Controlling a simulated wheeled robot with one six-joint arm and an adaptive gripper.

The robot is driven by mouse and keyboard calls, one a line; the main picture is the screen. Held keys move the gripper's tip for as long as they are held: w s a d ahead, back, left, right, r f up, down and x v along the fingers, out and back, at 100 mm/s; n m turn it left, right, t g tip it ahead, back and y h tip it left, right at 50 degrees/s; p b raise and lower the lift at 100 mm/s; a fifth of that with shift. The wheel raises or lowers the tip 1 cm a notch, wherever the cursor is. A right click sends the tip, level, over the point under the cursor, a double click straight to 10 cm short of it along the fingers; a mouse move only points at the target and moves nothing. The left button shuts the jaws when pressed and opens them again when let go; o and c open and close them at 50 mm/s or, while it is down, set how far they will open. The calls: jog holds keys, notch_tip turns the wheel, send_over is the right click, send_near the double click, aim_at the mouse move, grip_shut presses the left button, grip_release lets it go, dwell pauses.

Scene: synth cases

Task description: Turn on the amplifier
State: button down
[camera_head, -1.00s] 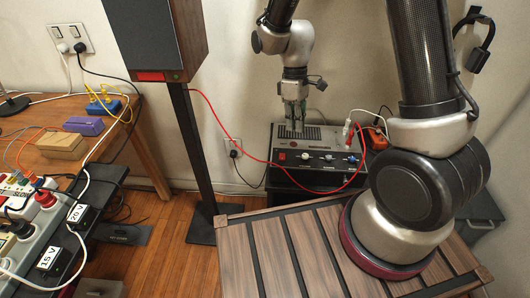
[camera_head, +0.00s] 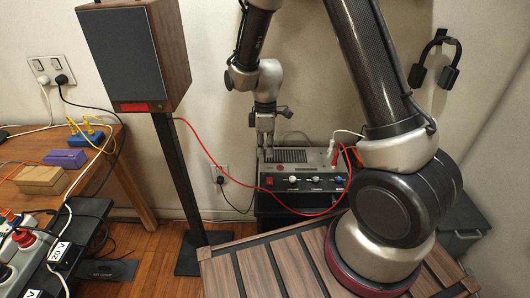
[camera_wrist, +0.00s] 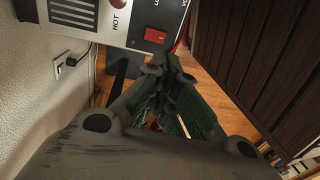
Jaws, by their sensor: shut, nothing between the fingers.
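The amplifier (camera_head: 318,158) is a grey box with a black front panel, standing low against the wall in the head view. Its front carries a red rocker switch (camera_head: 269,181) at the left and a row of knobs (camera_head: 315,179). In the wrist view the red switch (camera_wrist: 163,37) shows just beyond my fingertips, beside a lamp marked HOT (camera_wrist: 118,4). My gripper (camera_head: 267,156) points down over the amplifier's left part, near the switch. In the wrist view my gripper (camera_wrist: 167,66) is shut and empty. I cannot tell whether it touches anything.
A red cable (camera_head: 225,172) runs from the speaker (camera_head: 136,55) to the amplifier. A wooden slatted top (camera_head: 285,262) lies in front. A wall socket (camera_wrist: 70,62) is beside the amplifier. Cluttered tables stand at the left.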

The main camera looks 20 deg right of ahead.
aim_at(265, 182)
jog(key=f, duration=0.3)
jog(key=s+f, duration=0.1)
jog(key=f, duration=0.7)
jog(key=shift+s+a, duration=0.15)
jog(key=shift+a, duration=0.05)
jog(key=shift+s+f, duration=0.15)
jog(key=shift+f, duration=0.15)
jog(key=shift+w+d+r, duration=0.2)
jog(key=shift+w, duration=0.55)
jog(key=shift+r, duration=0.15)
notch_tip(265, 182, up, 14)
jog(key=s, duration=0.1)
jog(key=shift+s+a, duration=0.25)
jog(key=shift+s, duration=0.05)
